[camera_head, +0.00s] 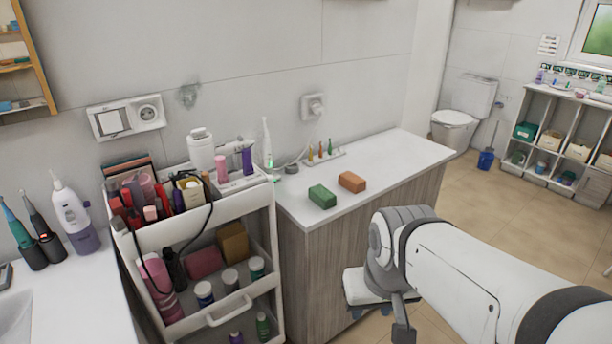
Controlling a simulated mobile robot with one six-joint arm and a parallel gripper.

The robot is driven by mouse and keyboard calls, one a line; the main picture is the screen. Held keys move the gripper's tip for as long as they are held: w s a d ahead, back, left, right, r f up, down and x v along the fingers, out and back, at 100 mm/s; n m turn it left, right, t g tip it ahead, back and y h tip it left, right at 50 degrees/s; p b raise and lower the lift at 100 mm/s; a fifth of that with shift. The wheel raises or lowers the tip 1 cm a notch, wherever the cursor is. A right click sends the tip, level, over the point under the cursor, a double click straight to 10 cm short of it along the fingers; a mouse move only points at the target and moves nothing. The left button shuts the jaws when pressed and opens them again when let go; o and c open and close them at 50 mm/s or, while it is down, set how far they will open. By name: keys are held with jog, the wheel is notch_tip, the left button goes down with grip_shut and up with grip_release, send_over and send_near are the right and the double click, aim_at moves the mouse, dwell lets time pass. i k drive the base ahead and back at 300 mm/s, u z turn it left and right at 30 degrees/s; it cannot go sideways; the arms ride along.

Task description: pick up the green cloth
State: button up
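A green block-like item (322,196), the only thing that fits the green cloth, lies on the white counter (385,165) near its front left edge. It looks like a small folded cloth or a sponge; I cannot tell which. My arm reaches in from the lower right. Part of my gripper (403,332) shows below the wrist, in front of the counter and to the lower right of the green item, apart from it. Its fingers are not clear enough to tell open from shut.
An orange-brown block (352,181) lies just right of the green item. Small bottles on a strip (325,156) and an electric toothbrush (267,143) stand behind. A full white cart (205,210) adjoins the counter on the left. The counter's right part is clear.

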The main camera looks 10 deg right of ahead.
aim_at(323, 197)
jog(key=z, duration=0.5)
jog(key=i, duration=1.3)
jog(key=u, duration=0.4)
